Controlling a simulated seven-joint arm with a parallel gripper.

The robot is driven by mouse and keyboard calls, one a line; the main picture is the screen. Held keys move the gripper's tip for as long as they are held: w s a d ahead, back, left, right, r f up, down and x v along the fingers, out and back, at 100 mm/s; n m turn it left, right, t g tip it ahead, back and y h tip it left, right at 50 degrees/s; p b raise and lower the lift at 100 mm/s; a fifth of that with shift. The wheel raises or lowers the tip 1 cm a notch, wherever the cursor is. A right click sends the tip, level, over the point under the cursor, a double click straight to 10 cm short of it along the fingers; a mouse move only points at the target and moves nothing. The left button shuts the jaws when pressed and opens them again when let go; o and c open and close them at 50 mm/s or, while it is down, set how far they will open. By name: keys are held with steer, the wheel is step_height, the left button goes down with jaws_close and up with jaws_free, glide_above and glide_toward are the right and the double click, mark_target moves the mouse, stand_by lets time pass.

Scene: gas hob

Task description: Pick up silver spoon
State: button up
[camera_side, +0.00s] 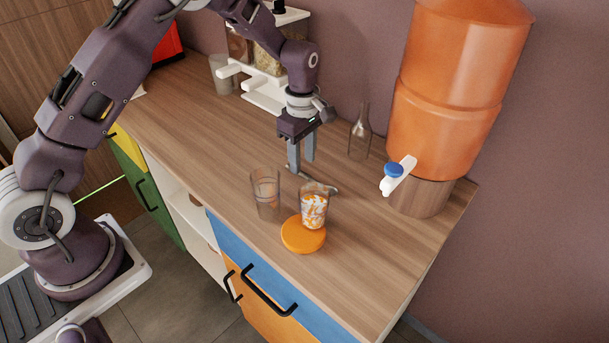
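A grey, thin object that looks like the silver spoon (325,187) lies on the wooden counter, just behind the glasses. Its right end shows beside the glass with orange and white contents; the rest is partly hidden by that glass and my fingers. My gripper (302,165) points down with its fingertips low over the counter, at the left end of the spoon. The two grey fingers are apart with a gap between them. I cannot tell whether the fingers touch the spoon.
An empty clear glass (266,192) and a filled glass (313,210) on an orange disc (303,236) stand in front of my gripper. A glass bottle (360,135) and large orange dispenser (445,100) stand right. The wooden counter (190,130) is clear at left.

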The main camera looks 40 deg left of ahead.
mark_target(304, 173)
step_height(304, 173, down, 3)
steer(key=shift+d+f, duration=0.1)
steer(key=shift+f, duration=0.05)
jaws_close()
step_height(304, 173, up, 10)
stand_by(0.5)
